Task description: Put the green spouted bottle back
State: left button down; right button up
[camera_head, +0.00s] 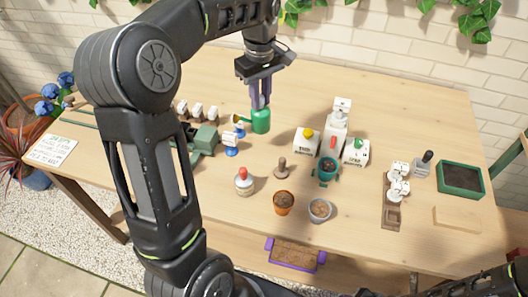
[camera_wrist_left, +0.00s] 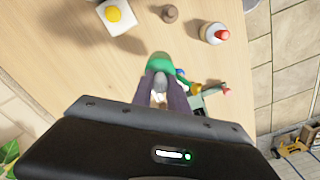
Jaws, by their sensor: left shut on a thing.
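The green spouted bottle (camera_head: 261,121) is near the back middle of the table in the head view, its spout pointing left. My left gripper (camera_head: 260,100) reaches down from above and is shut on it. In the left wrist view the green bottle (camera_wrist_left: 159,62) shows between the fingertips of the left gripper (camera_wrist_left: 160,88). I cannot tell whether the bottle's base touches the table. The fingers hide the bottle's upper part. My right gripper is not clearly in view; only part of my right arm shows at the bottom right of the head view.
White blocks with a yellow knob (camera_head: 306,141) and a green knob (camera_head: 356,151) stand right of the bottle. The table behind the bottle is clear.

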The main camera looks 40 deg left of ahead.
aim_at(260, 115)
pick_arm(q)
jog(key=shift+n, duration=0.3)
jog(key=shift+f+p, duration=0.4)
jog(key=shift+f, duration=2.7)
jog(key=shift+f+p, duration=0.3)
jog(key=shift+f, duration=1.6)
jog(key=shift+f, duration=0.1)
jog(key=c, duration=1.3)
grip_release()
